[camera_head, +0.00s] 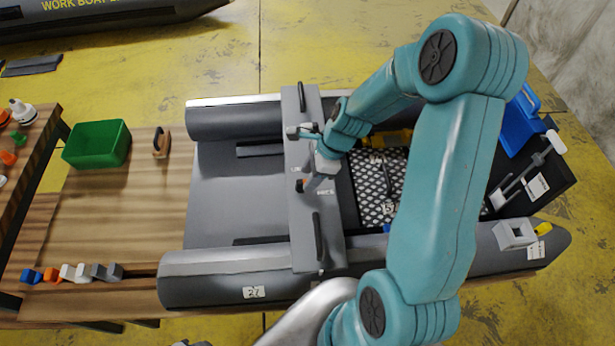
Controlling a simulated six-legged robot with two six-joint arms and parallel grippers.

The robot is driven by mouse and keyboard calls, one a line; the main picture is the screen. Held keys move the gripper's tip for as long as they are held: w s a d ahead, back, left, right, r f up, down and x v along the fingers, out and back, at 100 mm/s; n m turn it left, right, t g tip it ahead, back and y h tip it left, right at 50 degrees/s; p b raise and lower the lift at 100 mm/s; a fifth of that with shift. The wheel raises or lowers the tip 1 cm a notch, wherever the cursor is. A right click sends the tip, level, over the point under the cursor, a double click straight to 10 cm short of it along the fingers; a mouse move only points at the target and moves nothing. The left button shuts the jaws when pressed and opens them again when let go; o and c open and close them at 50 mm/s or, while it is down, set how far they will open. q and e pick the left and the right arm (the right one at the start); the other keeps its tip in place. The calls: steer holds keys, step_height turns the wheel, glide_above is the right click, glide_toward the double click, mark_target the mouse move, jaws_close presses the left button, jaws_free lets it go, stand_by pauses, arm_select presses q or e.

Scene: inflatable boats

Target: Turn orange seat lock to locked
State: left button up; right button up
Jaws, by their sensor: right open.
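The grey seat bench (297,225) lies across the inflatable boat, with black handles near its ends. My right gripper (304,158) reaches in from the right and hangs over the bench beside the lock. My left gripper is not in view.
The grey boat (215,263) rests on a wooden table (110,220). A green bin (97,144) and a brown-handled item (162,142) stand left. Several small coloured parts (72,273) line the front left. A blue object (520,120) stands right. My right arm covers the boat's right part.

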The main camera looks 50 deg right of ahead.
steer(key=shift+x, duration=1.1)
steer(key=shift+d, duration=0.1)
steer(key=shift+c, duration=0.3)
steer(key=shift+f, duration=0.1)
jaws_close()
